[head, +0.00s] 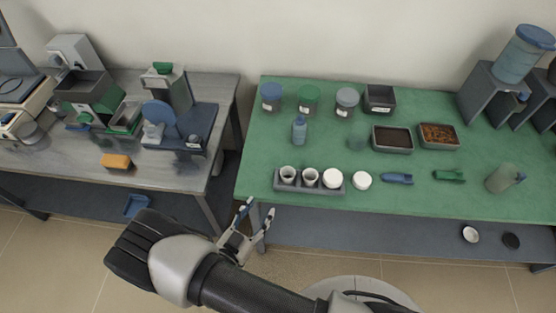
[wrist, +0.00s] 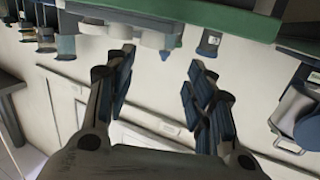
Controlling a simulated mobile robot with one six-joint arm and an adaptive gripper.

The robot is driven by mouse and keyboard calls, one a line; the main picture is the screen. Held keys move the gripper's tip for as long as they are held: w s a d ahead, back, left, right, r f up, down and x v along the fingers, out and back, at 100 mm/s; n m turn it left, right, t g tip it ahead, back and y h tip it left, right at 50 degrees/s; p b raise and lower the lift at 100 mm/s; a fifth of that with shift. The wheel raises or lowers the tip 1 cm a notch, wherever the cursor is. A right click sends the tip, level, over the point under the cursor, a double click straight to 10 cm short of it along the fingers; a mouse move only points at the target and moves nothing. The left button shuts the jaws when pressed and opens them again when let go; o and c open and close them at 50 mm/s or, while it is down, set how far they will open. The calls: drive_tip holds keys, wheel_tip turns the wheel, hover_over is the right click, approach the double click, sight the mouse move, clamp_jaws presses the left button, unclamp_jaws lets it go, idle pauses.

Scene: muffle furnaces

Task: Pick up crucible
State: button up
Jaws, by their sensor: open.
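Two open white crucibles (head: 287,174) (head: 310,176) stand in a grey rack (head: 316,187) near the front edge of the green table. A round white piece (head: 332,178) sits at the rack's right end; I cannot tell if it is a lidded crucible. Another white round piece (head: 362,180) lies on the table beside the rack. My gripper (head: 259,209) is open and empty, in front of the table's front left corner, apart from the rack. The wrist view is upside down; its open fingers (wrist: 160,64) show below pale cup shapes (wrist: 155,38).
Jars (head: 309,98), a small blue bottle (head: 299,131) and trays (head: 392,139) stand behind the rack. Blue (head: 397,179) and green (head: 449,176) tools lie to its right. A grey bench (head: 180,165) with equipment is at left. The green table's edge is close to my gripper.

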sight(285, 179)
drive_tip(key=shift+n+t, duration=0.3)
drive_tip(key=shift+t, duration=0.1)
drive_tip(key=x, duration=0.4)
drive_tip(key=d+b+x, duration=0.1)
drive_tip(key=x, duration=0.6)
drive_tip(key=shift+d+r, duration=0.2)
drive_tip(key=shift+d, duration=0.1)
drive_tip(key=x, duration=0.2)
drive_tip(key=b+x, duration=0.1)
drive_tip(key=x, duration=0.2)
drive_tip(key=shift+d+f+b, duration=0.15)
drive_tip(key=shift+f+b, duration=0.1)
drive_tip(key=shift+b, duration=0.05)
drive_tip(key=shift+c, duration=0.5)
drive_tip(key=c, duration=0.7)
